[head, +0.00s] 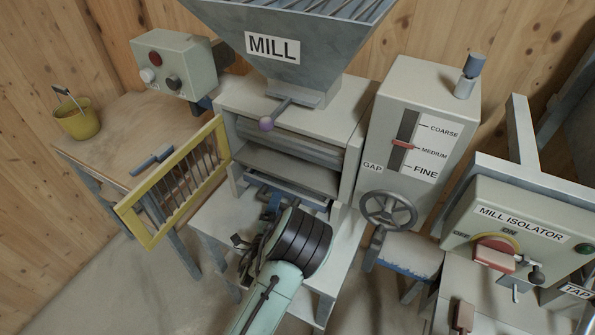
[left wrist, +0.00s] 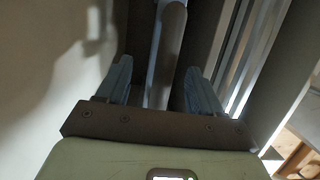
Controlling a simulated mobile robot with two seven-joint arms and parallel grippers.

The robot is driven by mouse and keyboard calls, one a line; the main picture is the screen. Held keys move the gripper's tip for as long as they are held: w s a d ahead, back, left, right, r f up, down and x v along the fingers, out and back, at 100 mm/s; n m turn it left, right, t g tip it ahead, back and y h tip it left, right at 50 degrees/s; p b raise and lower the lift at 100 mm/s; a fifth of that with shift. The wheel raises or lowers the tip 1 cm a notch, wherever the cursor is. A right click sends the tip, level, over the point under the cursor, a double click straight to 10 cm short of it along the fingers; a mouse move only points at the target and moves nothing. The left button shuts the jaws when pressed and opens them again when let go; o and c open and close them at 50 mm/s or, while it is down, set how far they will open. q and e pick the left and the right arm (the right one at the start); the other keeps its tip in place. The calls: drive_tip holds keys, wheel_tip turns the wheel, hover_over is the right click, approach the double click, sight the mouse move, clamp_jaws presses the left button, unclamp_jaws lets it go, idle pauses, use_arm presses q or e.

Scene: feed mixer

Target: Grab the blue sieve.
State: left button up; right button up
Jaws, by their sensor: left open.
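The blue sieve (head: 308,199) shows as a narrow blue edge in the low slot of the mill, under the rollers. Most of it is hidden by the mill and my left arm. My left gripper (head: 262,212) is in front of that slot, close to the sieve, its fingers partly hidden behind my wrist. In the left wrist view my left gripper (left wrist: 158,72) is open, with a rounded grey-blue bar (left wrist: 166,55) between its fingers. The fingers look apart from the bar. I cannot tell for sure that this bar is the sieve's handle. My right gripper is not in view.
A yellow-framed guard (head: 136,228) stands swung open left of the slot. A lever with a purple knob (head: 266,124) juts out above. A handwheel (head: 388,209) is to the right. A wooden table (head: 120,125) at left holds a yellow pot (head: 78,122) and a brush-like tool (head: 152,160).

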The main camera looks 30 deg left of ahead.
use_arm(q)
drive_tip(key=x, duration=0.2)
drive_tip(key=d+p+x, duration=0.1)
drive_tip(key=x, duration=0.1)
drive_tip(key=shift+w+a+r, duration=0.2)
drive_tip(key=shift+w, duration=0.3)
clamp_jaws()
drive_tip(key=shift+r, duration=0.1)
